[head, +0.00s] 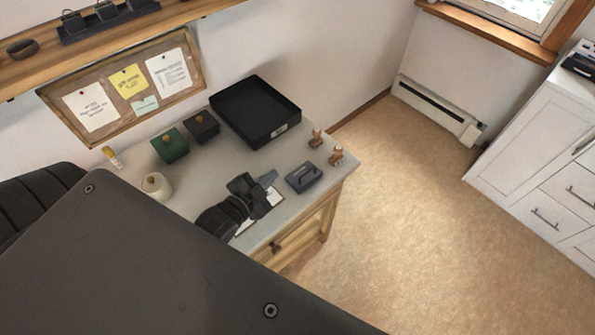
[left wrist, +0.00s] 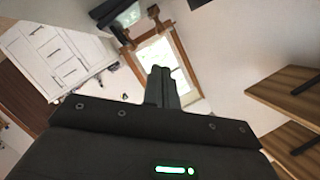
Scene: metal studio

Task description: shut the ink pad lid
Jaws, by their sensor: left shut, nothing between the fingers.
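A small dark blue-grey case (head: 303,177), which looks like the ink pad, sits near the right end of the grey desk top (head: 225,165). It is too small in the picture to tell how its lid stands. My left gripper (head: 264,190) is just left of the case, above a sheet with a reddish-brown edge, and apart from the case. Its fingers are shut and empty; they also show in the left wrist view (left wrist: 163,88), where the ink pad is not visible. My right gripper is not in view.
Two small wooden stamps (head: 336,156) stand behind the case near the desk's right edge. The floor right of the desk is clear.

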